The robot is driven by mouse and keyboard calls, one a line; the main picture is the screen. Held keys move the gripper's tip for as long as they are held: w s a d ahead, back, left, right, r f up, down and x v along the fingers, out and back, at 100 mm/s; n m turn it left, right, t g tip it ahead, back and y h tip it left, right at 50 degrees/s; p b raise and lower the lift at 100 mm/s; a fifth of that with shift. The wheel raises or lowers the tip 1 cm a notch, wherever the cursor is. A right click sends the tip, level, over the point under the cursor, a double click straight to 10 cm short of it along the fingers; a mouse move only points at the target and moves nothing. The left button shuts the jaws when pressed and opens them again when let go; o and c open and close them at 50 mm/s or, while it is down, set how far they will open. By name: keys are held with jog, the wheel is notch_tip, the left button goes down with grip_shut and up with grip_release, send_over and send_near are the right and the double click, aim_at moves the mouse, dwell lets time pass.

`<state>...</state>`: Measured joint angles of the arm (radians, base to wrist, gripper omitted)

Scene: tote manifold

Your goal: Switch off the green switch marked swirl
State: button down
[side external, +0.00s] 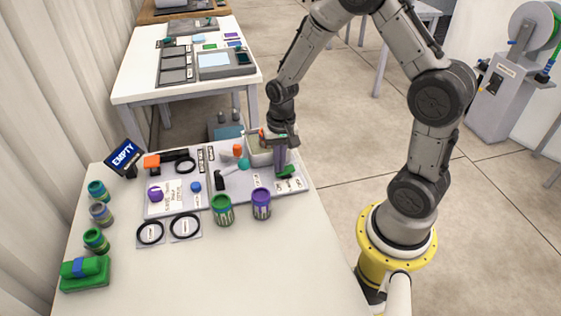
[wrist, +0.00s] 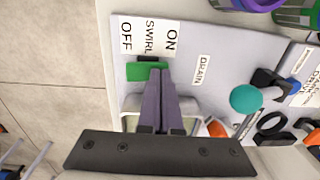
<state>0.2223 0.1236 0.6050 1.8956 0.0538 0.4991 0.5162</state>
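The green switch (wrist: 146,72) sits on the grey panel beside a white label reading OFF, SWIRL and ON. In the side view the green switch (side external: 288,171) is at the panel's right end. My gripper (wrist: 160,74) points down at it, with its two dark purple fingers together and nothing visible between them. The fingertips overlap the right part of the switch in the wrist view; I cannot tell whether they touch it. In the side view my gripper (side external: 281,170) is just left of the switch. The fingers partly hide the switch, so its lever position is unclear.
A pale tub (side external: 262,156) is close behind my gripper. A teal ball knob (wrist: 246,98) and a DRAIN label (wrist: 202,69) are on the panel. Green (side external: 222,210) and purple (side external: 261,204) cans stand at its front edge. A screen (side external: 123,157) reads EMPTY.

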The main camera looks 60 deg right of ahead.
aim_at(287, 169)
jog(key=shift+s+d+f, duration=0.15)
jog(key=shift+s, duration=0.1)
jog(key=shift+s+d+r, duration=0.2)
jog(key=shift+s+d, duration=0.25)
jog(key=shift+r, duration=0.15)
notch_tip(287, 169, up, 14)
jog(key=shift+d, duration=0.15)
dwell(0.5)
jog(key=shift+s, duration=0.1)
jog(key=shift+w+a, duration=0.5)
jog(key=shift+w, duration=0.1)
